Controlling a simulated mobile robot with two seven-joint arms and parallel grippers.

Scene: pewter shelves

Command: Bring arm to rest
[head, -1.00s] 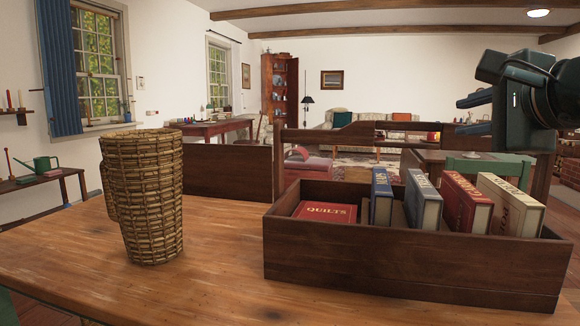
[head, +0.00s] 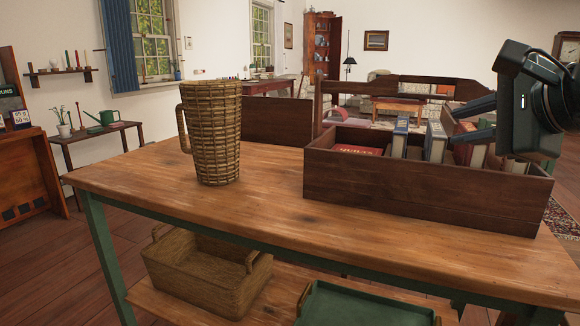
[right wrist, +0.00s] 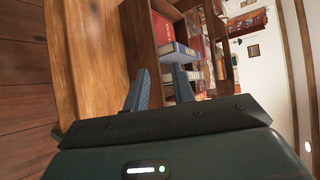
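My right gripper (head: 462,122) is at the right of the head view, held in front of and a little above the right part of the wooden book box. Its two fingers point left and stand apart with nothing between them. In the right wrist view the open fingers (right wrist: 160,92) show with the box and a blue book (right wrist: 178,52) beyond them. My left gripper is in neither view.
The dark wooden box (head: 420,195) holds several books on a wooden table (head: 270,215). A tall wicker pitcher (head: 215,130) stands left of it. Below are a wicker basket (head: 205,290) and a green tray (head: 365,308). Open floor lies left.

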